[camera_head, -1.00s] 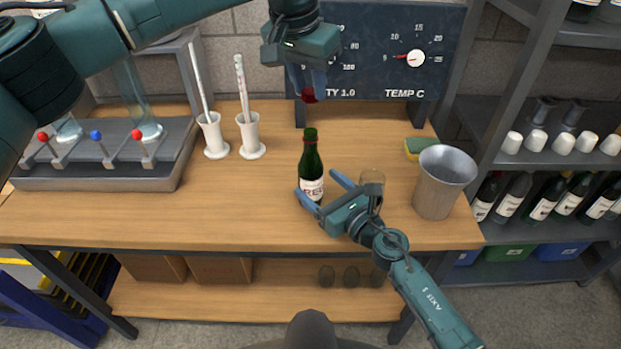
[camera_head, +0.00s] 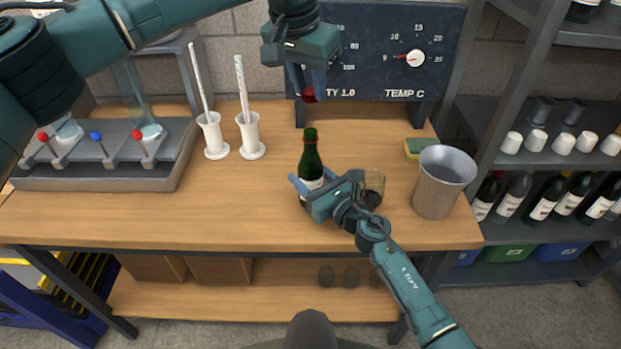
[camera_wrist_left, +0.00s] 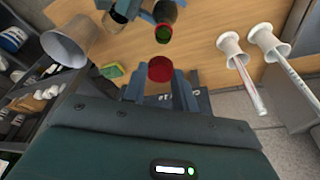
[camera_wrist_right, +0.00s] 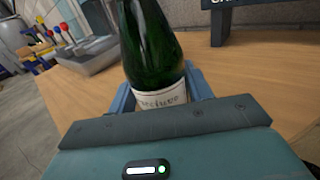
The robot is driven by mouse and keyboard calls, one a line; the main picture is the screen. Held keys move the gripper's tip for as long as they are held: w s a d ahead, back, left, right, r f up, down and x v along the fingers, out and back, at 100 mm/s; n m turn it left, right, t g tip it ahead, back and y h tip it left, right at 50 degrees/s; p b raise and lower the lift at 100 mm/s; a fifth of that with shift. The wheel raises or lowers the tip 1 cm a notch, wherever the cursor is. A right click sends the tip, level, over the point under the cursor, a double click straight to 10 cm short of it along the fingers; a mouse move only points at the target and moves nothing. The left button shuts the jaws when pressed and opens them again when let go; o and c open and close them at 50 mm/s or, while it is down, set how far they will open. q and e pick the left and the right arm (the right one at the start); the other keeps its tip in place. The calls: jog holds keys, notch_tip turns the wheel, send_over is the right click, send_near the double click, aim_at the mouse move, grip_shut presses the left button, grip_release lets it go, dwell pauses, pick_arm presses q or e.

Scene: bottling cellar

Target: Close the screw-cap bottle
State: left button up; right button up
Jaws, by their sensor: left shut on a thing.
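The green bottle (camera_head: 311,160) stands upright on the wooden bench, with a white label and a red band at its neck. In the left wrist view its uncapped mouth (camera_wrist_left: 163,34) shows. My left gripper (camera_head: 308,88) is shut on the red screw cap (camera_head: 308,95), held above the bottle and apart from it. The cap also shows between the fingers in the left wrist view (camera_wrist_left: 160,69). My right gripper (camera_head: 313,184) is open, low around the bottle, one finger on each side. The bottle also fills the space between its fingers in the right wrist view (camera_wrist_right: 152,50). Contact is unclear.
A glass (camera_head: 374,183) stands close to my right gripper. A metal bucket (camera_head: 441,185) and a sponge (camera_head: 413,149) are at the right. Two white cylinder stands (camera_head: 251,140) and a grey rack (camera_head: 95,178) are at the left. A dark gauge board (camera_head: 385,75) stands behind.

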jog(key=c, duration=0.9)
pick_arm(q)
jog(key=shift+f, duration=2.5)
jog(key=shift+f, duration=0.9)
jog(key=shift+f, duration=0.5)
